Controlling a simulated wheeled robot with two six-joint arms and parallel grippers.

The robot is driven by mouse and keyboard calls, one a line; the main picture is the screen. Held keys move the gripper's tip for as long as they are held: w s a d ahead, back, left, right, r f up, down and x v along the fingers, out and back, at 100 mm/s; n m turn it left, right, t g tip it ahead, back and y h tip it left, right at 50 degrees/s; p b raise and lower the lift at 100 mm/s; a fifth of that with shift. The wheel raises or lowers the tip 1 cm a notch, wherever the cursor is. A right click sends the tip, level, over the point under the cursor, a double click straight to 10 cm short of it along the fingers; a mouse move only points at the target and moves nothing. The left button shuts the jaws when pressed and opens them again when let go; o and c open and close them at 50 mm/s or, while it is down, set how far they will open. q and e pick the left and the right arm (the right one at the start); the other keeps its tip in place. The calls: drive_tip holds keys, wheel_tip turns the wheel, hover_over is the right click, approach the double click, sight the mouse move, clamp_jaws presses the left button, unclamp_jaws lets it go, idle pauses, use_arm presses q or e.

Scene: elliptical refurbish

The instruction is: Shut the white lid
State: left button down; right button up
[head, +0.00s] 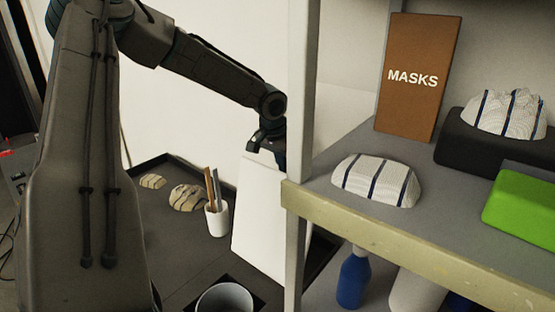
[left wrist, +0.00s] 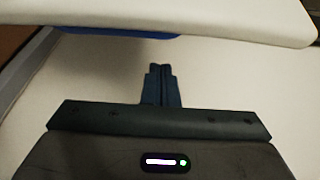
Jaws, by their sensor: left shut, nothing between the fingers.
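The white lid (head: 262,222) shows in the head view as a pale panel standing steeply tilted, left of the shelf post. My left gripper (head: 266,148) is at its top edge, fingers down; I cannot tell whether they touch. In the left wrist view the shut, empty fingers (left wrist: 161,84) point at a pale surface. A white rounded edge (left wrist: 190,16), probably the lid, crosses the top of that view, with a blue strip (left wrist: 125,29) under it. The lid's hinge and what it covers are hidden behind the post. My right gripper is not in view.
A shelf (head: 400,245) at right holds a brown MASKS sign (head: 418,78), striped cloth caps (head: 377,181) and a green box (head: 525,205). A white cup (head: 216,220) with sticks, a bin (head: 224,300) and a blue bottle (head: 353,278) are lower down. The post stands close to my gripper.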

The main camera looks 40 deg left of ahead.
use_arm(q)
drive_tip(key=shift+s+d+r+p, duration=0.15)
drive_tip(key=shift+s+p, duration=0.25)
drive_tip(key=shift+s, duration=0.9)
